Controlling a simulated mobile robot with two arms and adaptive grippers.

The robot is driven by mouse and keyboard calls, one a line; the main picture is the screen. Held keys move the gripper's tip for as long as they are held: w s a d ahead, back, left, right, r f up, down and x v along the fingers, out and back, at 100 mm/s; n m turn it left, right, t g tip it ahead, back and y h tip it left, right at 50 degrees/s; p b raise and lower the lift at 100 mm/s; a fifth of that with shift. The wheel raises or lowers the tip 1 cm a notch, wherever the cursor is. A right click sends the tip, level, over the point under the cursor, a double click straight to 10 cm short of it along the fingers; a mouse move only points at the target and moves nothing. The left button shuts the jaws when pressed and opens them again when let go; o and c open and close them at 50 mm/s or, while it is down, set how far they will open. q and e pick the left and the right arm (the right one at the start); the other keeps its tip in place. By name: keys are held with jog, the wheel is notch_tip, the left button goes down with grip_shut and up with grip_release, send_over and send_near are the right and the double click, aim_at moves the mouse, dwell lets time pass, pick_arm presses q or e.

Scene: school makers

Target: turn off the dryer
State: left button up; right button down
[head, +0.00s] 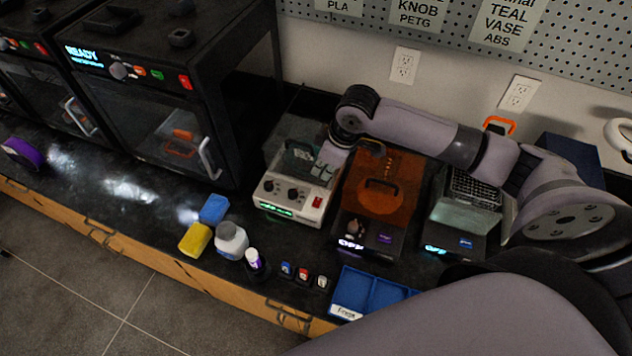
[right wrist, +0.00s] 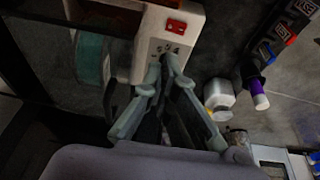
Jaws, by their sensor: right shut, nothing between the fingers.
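The likely dryer is a white box (head: 300,214) with a see-through lid, two dark knobs, a red switch (head: 317,201) and a lit green display. In the right wrist view the red switch (right wrist: 176,27) is on the white front panel (right wrist: 146,50), with something teal behind it. My right gripper (head: 322,170) is over the right part of the lid in the head view. In the right wrist view the right gripper (right wrist: 166,62) is shut and empty, its tips in front of the panel near a knob; contact cannot be told. My left gripper is not in view.
An orange-lidded machine (head: 379,195) and another machine (head: 457,225), both with OFF displays, stand to the right. A black printer (head: 150,110) stands left. A white bottle (head: 231,240), blue and yellow blocks (head: 195,238) and a blue tray (head: 365,289) lie in front.

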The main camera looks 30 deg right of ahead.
jog(key=shift+w+d+b+v, duration=0.15)
jog(key=shift+v, duration=0.85)
jog(key=shift+w+d+b+v, duration=0.1)
jog(key=shift+d+b+v, duration=0.1)
jog(key=shift+v, duration=0.75)
